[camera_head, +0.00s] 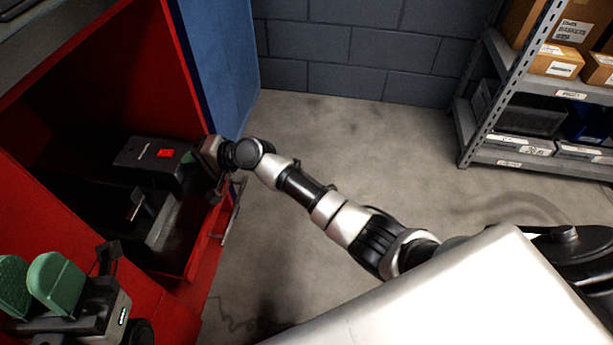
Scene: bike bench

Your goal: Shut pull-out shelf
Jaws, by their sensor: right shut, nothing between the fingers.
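The pull-out shelf (207,235) is low in the red cabinet (120,60), with a red edge and a metal handle (232,212) on its right side. Its dark interior shows behind the edge. My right gripper (204,172) is shut and empty at the shelf's upper right end; whether it touches the shelf I cannot tell. My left gripper (32,280), with green finger pads, is in the lower left in front of the red cabinet face. A gap shows between its pads, and nothing is in it.
A black case with a red label (153,153) sits inside the cabinet beside my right gripper. A blue panel (220,65) stands at the cabinet's far side. Grey shelving (485,105) with boxes stands at the right. The concrete floor (350,150) between is clear.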

